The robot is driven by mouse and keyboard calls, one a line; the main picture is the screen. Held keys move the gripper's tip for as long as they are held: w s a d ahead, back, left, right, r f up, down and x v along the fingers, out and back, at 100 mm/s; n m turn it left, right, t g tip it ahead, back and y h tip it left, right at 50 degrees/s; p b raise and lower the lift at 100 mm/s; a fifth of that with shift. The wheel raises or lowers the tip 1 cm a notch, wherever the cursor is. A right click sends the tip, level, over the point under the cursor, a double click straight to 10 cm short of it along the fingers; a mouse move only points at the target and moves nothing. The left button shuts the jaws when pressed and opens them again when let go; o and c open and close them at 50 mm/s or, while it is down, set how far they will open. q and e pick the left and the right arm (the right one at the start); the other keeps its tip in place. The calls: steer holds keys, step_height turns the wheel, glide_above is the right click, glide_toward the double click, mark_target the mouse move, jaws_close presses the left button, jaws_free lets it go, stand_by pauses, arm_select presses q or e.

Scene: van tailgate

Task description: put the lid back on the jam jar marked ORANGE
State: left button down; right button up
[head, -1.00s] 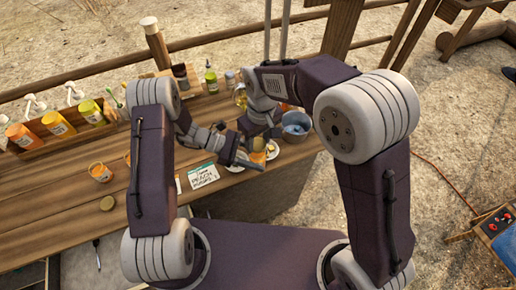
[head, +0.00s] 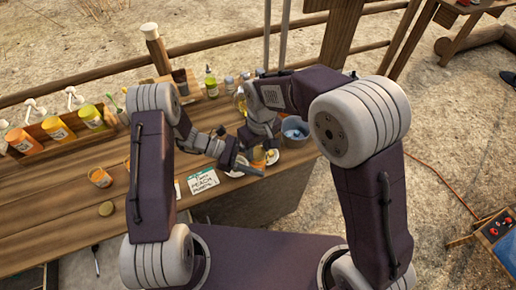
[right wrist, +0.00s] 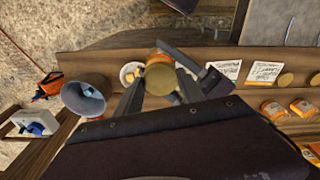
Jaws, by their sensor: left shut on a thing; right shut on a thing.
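My right gripper (right wrist: 155,92) is shut on a small orange jam jar (head: 257,154) at the right end of the counter, beside a white plate. My left gripper (head: 257,171) comes in from the left and is shut on a round tan lid (right wrist: 160,77). In the right wrist view the lid sits between the right fingertips and covers the jar. Whether it touches the jar's rim cannot be told. The jar's marking is hidden. My left gripper also shows in the right wrist view (right wrist: 176,74), its fingers around the lid.
A grey-blue bowl (head: 295,130) stands right of the grippers. An open orange jar (head: 100,177), a loose tan lid (head: 106,208) and a written card (head: 203,180) lie to the left. Bottles stand in a wooden rack (head: 35,150). The counter's front edge is close.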

steer(key=shift+f, duration=0.55)
steer(key=m, duration=0.9)
steer(key=shift+a+h, duration=0.15)
steer(key=shift+h, duration=0.25)
steer(key=m, duration=1.2)
steer(key=shift+w+a+m+h, duration=0.1)
steer(key=shift+m+h, duration=0.2)
steer(key=m, duration=0.6)
steer(key=shift+w+m+g, duration=0.1)
steer(key=shift+m+g, duration=0.3)
steer(key=m, duration=0.7)
